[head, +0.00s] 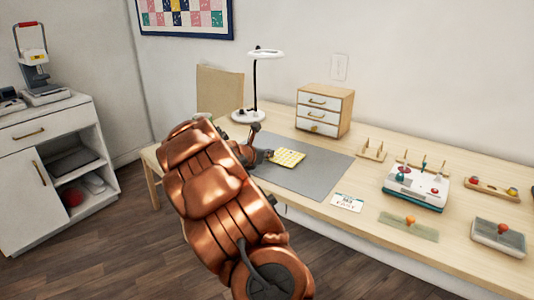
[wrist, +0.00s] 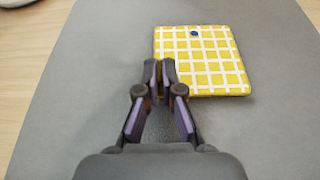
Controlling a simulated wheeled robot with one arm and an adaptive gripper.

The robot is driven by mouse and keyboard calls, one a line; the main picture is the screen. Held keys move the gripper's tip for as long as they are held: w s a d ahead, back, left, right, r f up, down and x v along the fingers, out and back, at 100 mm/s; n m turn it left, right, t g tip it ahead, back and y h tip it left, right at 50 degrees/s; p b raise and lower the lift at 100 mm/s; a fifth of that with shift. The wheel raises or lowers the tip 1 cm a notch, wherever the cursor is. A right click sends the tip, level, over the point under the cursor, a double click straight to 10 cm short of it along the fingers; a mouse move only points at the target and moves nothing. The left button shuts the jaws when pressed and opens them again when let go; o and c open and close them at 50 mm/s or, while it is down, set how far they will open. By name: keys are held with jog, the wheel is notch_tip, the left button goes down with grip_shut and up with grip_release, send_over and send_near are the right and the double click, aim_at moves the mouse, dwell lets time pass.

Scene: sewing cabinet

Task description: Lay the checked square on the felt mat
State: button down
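The checked square (wrist: 205,62) is yellow with white lines and has a small blue dot near its far edge. It appears to lie flat on the grey felt mat (wrist: 85,95), and it also shows in the head view (head: 288,158) on the mat (head: 325,168). My gripper (wrist: 160,72) has its two fingertips close together, with nothing visible between them. The tips cover the square's near left corner in the wrist view; I cannot tell whether they touch it. In the head view my gripper (head: 264,154) is just left of the square.
A magnifier lamp (head: 264,53) and a small drawer unit (head: 324,109) stand behind the mat. A small card (head: 347,203), a white and teal machine (head: 416,186) and several small items sit to the right. The mat's right part is clear.

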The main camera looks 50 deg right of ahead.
dwell(0.3)
jog(key=c, duration=1.2)
grip_release()
jog(key=shift+c, duration=0.2)
jog(key=shift+a, duration=0.1)
jog(key=v, duration=1.1)
jog(key=shift+w+a+r, duration=0.1)
jog(key=shift+a+r, duration=0.05)
jog(key=shift+a, duration=0.25)
